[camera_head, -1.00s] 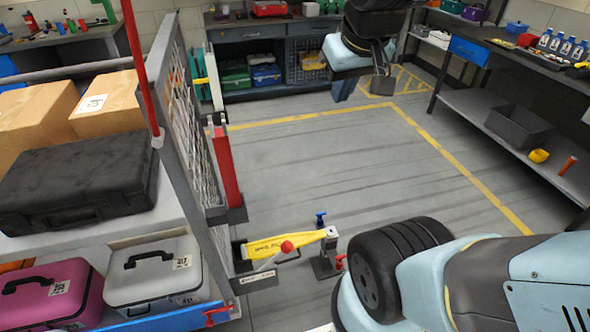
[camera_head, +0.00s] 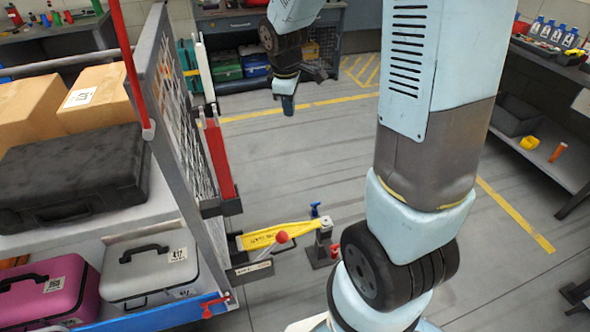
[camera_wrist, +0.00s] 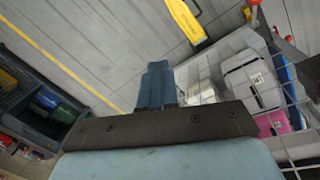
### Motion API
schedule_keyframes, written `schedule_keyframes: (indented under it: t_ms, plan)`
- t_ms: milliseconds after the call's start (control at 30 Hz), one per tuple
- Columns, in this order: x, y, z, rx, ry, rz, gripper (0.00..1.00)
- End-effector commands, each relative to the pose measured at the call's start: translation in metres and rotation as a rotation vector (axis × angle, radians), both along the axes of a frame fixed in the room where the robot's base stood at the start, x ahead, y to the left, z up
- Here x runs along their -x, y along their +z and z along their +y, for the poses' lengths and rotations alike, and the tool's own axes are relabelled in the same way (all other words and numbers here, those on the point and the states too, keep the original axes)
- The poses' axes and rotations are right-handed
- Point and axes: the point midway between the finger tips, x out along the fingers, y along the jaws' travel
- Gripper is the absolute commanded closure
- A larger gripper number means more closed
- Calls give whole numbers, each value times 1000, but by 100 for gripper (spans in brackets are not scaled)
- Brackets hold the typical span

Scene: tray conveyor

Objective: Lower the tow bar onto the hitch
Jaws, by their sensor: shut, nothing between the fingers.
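The yellow tow bar (camera_head: 258,239) extends from the cart's lower end toward the right, with a red ball knob on its near side. Its free end meets or overlaps the top of the dark hitch (camera_head: 318,252) on the floor; I cannot tell whether it rests there or hangs just above. The hitch has a blue handle on top and a red part at its side. My gripper (camera_head: 288,104) points down far behind the bar, well apart from it. In the wrist view its dark blue fingers (camera_wrist: 158,84) are together and empty. A yellow bar (camera_wrist: 187,20) there may be the tow bar.
The cart's mesh end panel (camera_head: 182,110) and red post (camera_head: 219,160) stand left of the bar. The cart carries boxes and cases. A workbench (camera_head: 245,85) stands behind my gripper. A shelf (camera_head: 560,160) is at the right. The floor between is open.

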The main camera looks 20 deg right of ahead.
Motion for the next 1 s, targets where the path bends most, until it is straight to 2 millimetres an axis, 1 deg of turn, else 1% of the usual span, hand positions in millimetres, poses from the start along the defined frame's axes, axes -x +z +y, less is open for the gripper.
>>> schedule_keyframes:
  t_ms: [33,167,300,400,500,600,867,1000]
  plan:
    - [-8,-16,2,10,44,25,100]
    - [-24,-55,8,34,169,76,100]
    - [-38,-99,13,53,303,130,100]
    - [-45,-126,16,61,385,163,100]
    - [-49,-148,19,67,450,187,100]
    - [-51,-162,21,70,495,202,100]
    - [-52,-182,20,71,526,215,100]
    - [-52,-201,18,71,525,216,100]
